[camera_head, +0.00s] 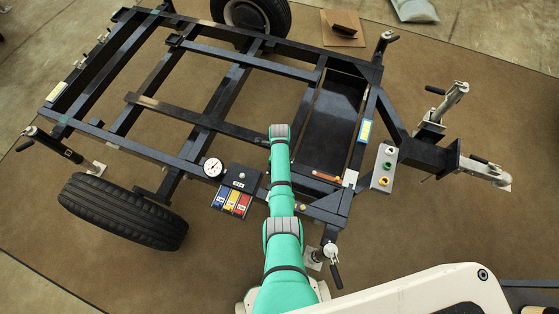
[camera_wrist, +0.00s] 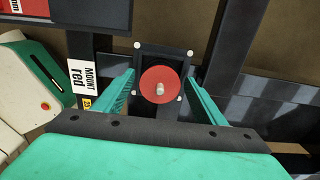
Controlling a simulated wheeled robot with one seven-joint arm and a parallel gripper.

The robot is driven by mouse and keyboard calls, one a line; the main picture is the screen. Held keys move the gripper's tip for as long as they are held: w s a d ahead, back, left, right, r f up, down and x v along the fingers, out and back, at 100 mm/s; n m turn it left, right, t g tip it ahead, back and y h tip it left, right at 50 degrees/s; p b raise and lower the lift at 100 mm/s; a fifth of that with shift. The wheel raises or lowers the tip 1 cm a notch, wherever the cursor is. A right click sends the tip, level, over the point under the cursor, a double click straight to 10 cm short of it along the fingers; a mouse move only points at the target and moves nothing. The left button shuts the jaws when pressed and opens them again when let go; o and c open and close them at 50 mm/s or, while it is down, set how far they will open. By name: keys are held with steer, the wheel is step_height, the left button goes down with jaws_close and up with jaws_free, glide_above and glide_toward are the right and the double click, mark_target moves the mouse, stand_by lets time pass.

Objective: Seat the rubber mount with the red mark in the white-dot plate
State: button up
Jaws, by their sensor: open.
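A round red-topped mount (camera_wrist: 155,91) with a pale metal stud at its centre shows in the wrist view. It lies over a dark square plate (camera_wrist: 147,59) with white dots at its corners. I cannot tell how deep it sits in the plate. My gripper (camera_wrist: 161,80) is open, with one green finger on each side of the mount; contact is not clear. A white label reading "MOUNT red" (camera_wrist: 82,76) is left of the plate. In the head view my arm hides the gripper and mount.
A dark trailer frame (camera_head: 168,112) fills the head view. A grey button box (camera_head: 384,169) is at right. Frame bars surround the plate.

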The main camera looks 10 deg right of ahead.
step_height(320, 180, up, 12)
steer(key=s+a+f+n+t, duration=0.1)
steer(key=s+f+n, duration=0.1)
steer(key=s, duration=0.2)
steer(key=s+a+f+n+t, duration=0.2)
steer(key=s+f+n, duration=0.1)
steer(key=s, duration=0.1)
steer(key=s+a+f+n+t+h, duration=0.1)
steer(key=s+f+n, duration=0.1)
steer(key=s, duration=0.3)
steer(key=shift+a+f+n+t, duration=0.3)
steer(key=shift+a+f+n, duration=0.1)
steer(key=shift+n, duration=0.1)
steer(key=s+a+r+n+t, duration=0.3)
steer(key=s+r+n, duration=0.2)
steer(key=s+r, duration=0.25)
steer(key=s+a+r+n+t, duration=0.25)
steer(key=s+r+n, duration=0.25)
steer(key=s+r, duration=0.3)
steer(key=s+a+r+n+t, duration=0.1)
steer(key=s+r+n+t, duration=0.1)
steer(key=r, duration=0.7)
steer(key=s+a+r+n+t+y, duration=0.1)
steer(key=s+r+n+t, duration=0.2)
steer(key=s+r, duration=0.4)
step_height(320, 180, up, 3)
steer(key=shift+f+n, duration=0.1)
steer(key=shift+n, duration=0.8)
steer(key=shift+s+d, duration=0.1)
steer(key=shift+d, duration=0.05)
